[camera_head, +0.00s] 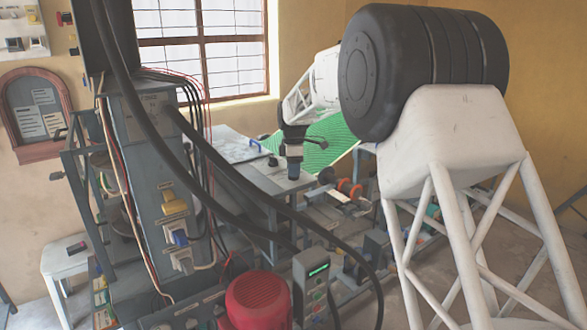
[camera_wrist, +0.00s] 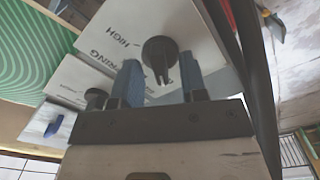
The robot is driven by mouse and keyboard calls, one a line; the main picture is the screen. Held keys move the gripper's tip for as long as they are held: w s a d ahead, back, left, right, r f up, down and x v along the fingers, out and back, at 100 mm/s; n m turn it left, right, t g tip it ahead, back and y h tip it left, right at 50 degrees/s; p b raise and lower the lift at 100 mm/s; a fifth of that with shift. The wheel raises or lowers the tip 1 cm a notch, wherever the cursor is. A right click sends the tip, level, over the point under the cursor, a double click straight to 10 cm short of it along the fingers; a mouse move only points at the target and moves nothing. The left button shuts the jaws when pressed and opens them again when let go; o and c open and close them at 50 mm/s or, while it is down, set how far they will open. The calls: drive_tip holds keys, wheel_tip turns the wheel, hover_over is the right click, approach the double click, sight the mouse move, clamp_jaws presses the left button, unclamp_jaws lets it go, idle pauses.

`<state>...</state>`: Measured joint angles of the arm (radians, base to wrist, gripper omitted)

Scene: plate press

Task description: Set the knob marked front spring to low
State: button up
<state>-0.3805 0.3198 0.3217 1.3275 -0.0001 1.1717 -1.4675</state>
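In the wrist view a round black knob (camera_wrist: 160,50) with a narrow ridge sits on a pale panel (camera_wrist: 100,35). Part of a label ending in "RING" and the word "HIGH" show beside it; the rest of the label is cut off or hidden. My gripper (camera_wrist: 161,82) is open, its two blue fingers on either side of the knob's ridge; I cannot tell if they touch it. A second black knob (camera_wrist: 96,98) sits on another labelled panel, its label too partial to identify. In the head view my gripper (camera_head: 293,177) points down over the grey table.
A green striped sheet (camera_head: 325,140) lies behind my gripper. Thick black cables (camera_head: 215,165) cross in front of the table. A red motor (camera_head: 258,298) and a grey control box (camera_head: 312,280) stand in the foreground. A small blue handle (camera_wrist: 54,126) shows in the wrist view.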

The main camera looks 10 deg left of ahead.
drive_tip(key=shift+r, duration=3.9)
drive_tip(key=s+d+r+m, duration=0.2)
drive_tip(key=s+d+m, duration=0.2)
drive_tip(key=s+d, duration=0.45)
drive_tip(key=s+d+r+m+t, duration=0.1)
drive_tip(key=s+d+r+m, duration=0.15)
drive_tip(key=s+d, duration=0.55)
drive_tip(key=s+d+r+m, duration=0.2)
drive_tip(key=s+d+m, duration=0.2)
drive_tip(key=s+d, duration=0.45)
drive_tip(key=s+d+f+m, duration=0.3)
drive_tip(key=s+f, duration=0.1)
drive_tip(key=s, duration=0.7)
drive_tip(key=s+d+f+m+t, duration=0.1)
drive_tip(key=s+d+f+m, duration=0.2)
drive_tip(key=s, duration=0.8)
drive_tip(key=s+d+f+m, duration=0.4)
drive_tip(key=s+m, duration=0.1)
drive_tip(key=s, duration=0.6)
drive_tip(key=shift+d+f+t, duration=0.2)
drive_tip(key=shift+f+t, duration=0.1)
